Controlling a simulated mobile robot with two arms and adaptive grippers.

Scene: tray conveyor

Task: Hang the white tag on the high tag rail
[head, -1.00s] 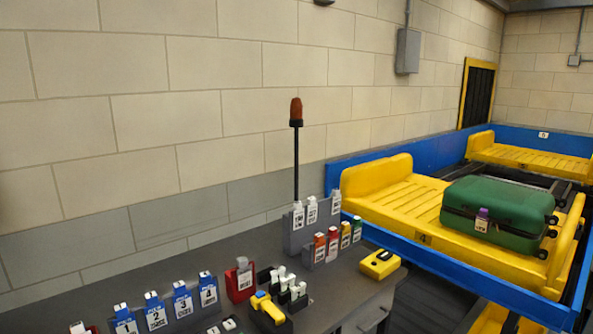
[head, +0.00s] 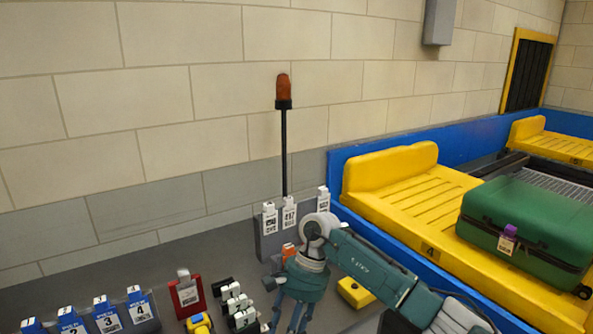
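The high tag rail (head: 270,244) is a grey upright block at the back of the dark table. White tags hang on it: one on the left (head: 269,217), one in the middle (head: 289,214) and one on the right (head: 323,200). My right gripper (head: 291,322) points down in front of the rail, over the table. Its fingers run off the bottom edge, so its tips and anything between them are hidden. Other whitish tags sit in a dark holder (head: 243,319) left of this gripper. I cannot tell which tag the task means. My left gripper is not in view.
A red stand (head: 184,303) and blue-topped numbered tags (head: 104,313) are at the left. A yellow device (head: 355,292) lies right of my gripper. A lamp pole (head: 284,150) rises behind the rail. A green suitcase (head: 540,215) lies on a yellow conveyor tray (head: 392,197).

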